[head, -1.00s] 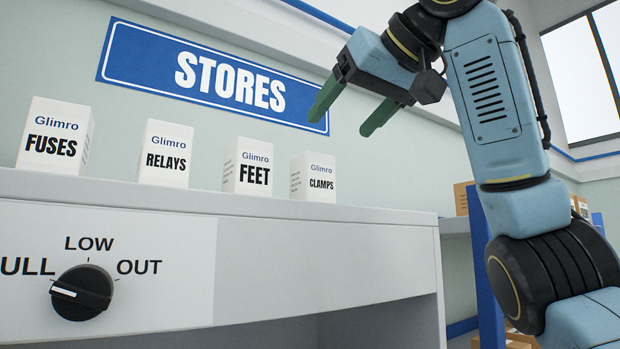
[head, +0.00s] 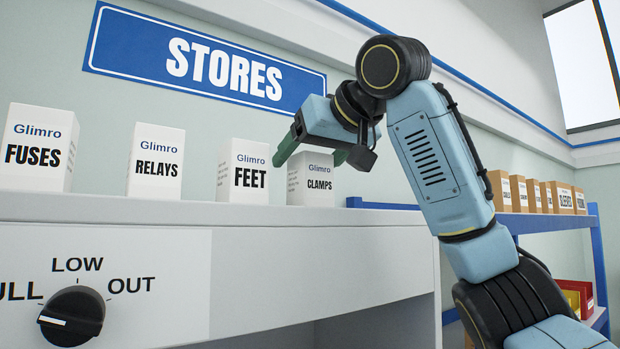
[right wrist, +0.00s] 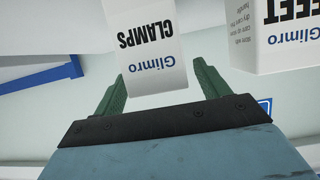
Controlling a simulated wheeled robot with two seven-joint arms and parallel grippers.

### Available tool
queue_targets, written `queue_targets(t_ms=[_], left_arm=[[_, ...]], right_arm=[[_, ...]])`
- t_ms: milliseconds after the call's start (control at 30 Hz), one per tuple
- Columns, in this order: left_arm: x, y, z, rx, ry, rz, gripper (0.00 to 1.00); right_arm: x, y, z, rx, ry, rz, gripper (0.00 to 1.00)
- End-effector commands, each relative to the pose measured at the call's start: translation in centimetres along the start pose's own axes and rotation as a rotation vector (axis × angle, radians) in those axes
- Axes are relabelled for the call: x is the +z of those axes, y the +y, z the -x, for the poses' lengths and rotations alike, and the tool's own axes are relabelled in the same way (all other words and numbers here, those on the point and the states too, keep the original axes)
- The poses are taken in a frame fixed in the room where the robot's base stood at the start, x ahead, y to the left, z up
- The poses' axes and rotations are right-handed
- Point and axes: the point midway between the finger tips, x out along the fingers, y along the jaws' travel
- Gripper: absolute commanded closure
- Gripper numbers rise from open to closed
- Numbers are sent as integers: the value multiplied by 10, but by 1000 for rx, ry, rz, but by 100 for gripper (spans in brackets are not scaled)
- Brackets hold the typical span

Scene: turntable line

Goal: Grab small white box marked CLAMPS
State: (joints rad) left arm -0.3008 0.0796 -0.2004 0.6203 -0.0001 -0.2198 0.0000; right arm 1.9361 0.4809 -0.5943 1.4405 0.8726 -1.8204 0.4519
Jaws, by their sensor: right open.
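The small white box marked CLAMPS (head: 318,188) stands upright on the grey shelf top, last on the right in a row of white boxes. My right gripper (head: 310,157) is open, with its green fingers at the top of this box, one in front of its left upper edge and one behind toward the right. In the right wrist view the CLAMPS box (right wrist: 148,50) appears upside down, its top end between the two open green fingers (right wrist: 160,90). I see no finger pressed against it. My left gripper is not in view.
The FEET box (head: 243,178) stands close to the left of the CLAMPS box, with the RELAYS box (head: 156,170) and FUSES box (head: 38,158) farther left. The cabinet (head: 320,265) has a knob (head: 72,316). A blue rack (head: 550,222) with brown boxes stands at right.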

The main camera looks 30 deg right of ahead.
Motion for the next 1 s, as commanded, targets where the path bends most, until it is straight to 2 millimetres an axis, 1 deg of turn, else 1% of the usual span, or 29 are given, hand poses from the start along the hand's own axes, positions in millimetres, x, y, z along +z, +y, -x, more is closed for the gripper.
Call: queue_targets(t_ms=[67, 100, 400, 467, 500, 767, 867, 1000], left_arm=[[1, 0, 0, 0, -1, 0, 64], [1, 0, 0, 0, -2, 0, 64], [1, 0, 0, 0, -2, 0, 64], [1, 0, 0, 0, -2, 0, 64], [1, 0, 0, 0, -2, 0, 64], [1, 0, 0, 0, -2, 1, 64], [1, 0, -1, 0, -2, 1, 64], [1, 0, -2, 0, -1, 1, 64]], right_arm=[[0, 0, 0, 0, 0, 0, 25], [0, 0, 0, 0, 0, 0, 28], [0, 0, 0, 1, 0, 0, 67], [0, 0, 1, 1, 0, 0, 75], [0, 0, 1, 0, 1, -1, 77], [-1, 0, 2, 0, 2, -1, 78], [-5, 0, 3, 0, 3, -2, 78], [-15, -1, 7, -1, 3, -1, 78]])
